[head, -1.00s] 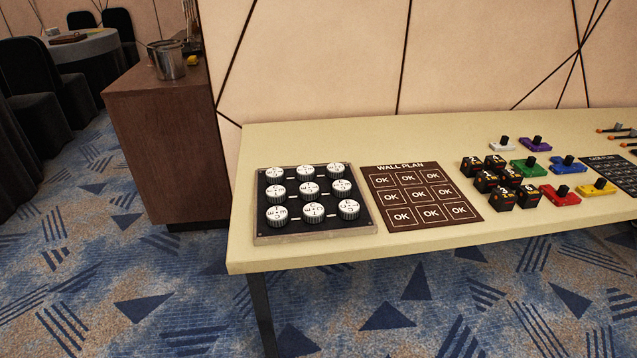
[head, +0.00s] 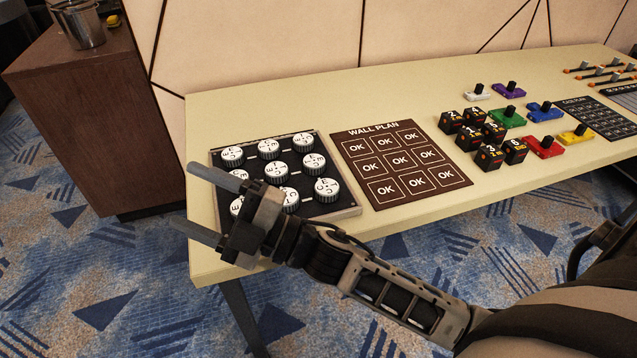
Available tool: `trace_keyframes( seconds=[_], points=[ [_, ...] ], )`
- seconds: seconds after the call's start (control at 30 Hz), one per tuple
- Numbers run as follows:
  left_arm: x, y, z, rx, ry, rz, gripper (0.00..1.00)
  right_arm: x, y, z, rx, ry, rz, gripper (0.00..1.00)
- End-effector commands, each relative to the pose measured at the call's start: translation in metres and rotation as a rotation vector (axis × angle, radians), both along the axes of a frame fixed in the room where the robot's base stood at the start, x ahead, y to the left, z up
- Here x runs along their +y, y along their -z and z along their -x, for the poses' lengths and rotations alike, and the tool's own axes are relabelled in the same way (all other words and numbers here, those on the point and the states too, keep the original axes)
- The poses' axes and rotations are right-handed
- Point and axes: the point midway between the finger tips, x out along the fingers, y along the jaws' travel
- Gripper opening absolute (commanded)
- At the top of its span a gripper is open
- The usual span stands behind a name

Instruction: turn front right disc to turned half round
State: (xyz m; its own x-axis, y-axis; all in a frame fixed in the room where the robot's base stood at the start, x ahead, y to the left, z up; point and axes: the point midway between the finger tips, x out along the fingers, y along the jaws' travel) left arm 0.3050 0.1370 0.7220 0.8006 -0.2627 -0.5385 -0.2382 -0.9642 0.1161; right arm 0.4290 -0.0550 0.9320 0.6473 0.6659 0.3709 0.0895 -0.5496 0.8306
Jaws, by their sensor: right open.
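The front right disc (head: 326,190) is a white-topped round knob with dark lettering, at the front right corner of a black panel (head: 345,207) on the table. Several like discs fill the rest of the panel in rows. My right gripper (head: 203,205) is open and empty, its two fingers pointing left at the panel's left front corner. It is left of the front right disc and apart from it. My gripper body partly hides the front left and front middle discs. My left gripper is not in view.
A brown wall plan board (head: 378,202) with OK squares lies right of the panel. Several black cubes (head: 472,138) and coloured switch blocks (head: 545,146) stand farther right. The table (head: 290,105) is clear behind the panel. A wooden cabinet (head: 85,120) stands at left.

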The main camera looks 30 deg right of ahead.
Motion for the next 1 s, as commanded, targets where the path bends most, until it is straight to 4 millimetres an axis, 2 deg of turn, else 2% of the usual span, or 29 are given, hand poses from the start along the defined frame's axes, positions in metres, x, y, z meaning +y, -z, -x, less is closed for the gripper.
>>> trace_keyframes(
  seconds=[0.03,0.1,0.2,0.27,0.37,0.47,0.5,0.6,0.7,0.83,1.0],
  points=[
    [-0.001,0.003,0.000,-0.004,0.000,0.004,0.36,0.018,-0.017,0.002,-0.233,-0.102,0.143,0.69],
    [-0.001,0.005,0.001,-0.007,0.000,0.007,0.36,0.037,-0.026,0.014,-0.524,-0.250,0.346,0.69],
    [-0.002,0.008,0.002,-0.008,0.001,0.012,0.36,0.042,-0.010,0.023,-0.886,-0.475,0.668,0.69],
    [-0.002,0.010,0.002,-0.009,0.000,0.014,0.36,0.027,0.007,0.018,-1.059,-0.618,0.881,0.69],
    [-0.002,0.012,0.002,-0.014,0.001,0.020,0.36,-0.024,0.031,-0.004,-1.239,-0.864,1.249,0.69],
    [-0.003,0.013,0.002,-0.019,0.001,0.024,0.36,-0.095,0.032,-0.032,-1.271,-1.091,1.585,0.69],
    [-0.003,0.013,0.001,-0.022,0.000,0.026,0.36,-0.124,0.027,-0.041,-1.247,-1.170,1.699,0.69],
    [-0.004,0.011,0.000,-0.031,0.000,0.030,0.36,-0.184,0.006,-0.055,-1.147,-1.321,1.917,0.69],
    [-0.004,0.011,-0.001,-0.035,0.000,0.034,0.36,-0.223,-0.013,-0.058,-1.045,-1.414,2.038,0.69],
    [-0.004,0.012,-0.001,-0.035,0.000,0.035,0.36,-0.243,-0.021,-0.057,-0.977,-1.465,2.096,0.69],
    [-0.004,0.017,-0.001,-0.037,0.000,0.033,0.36,-0.244,0.002,-0.056,-0.971,-1.472,2.097,0.69]
  ],
)
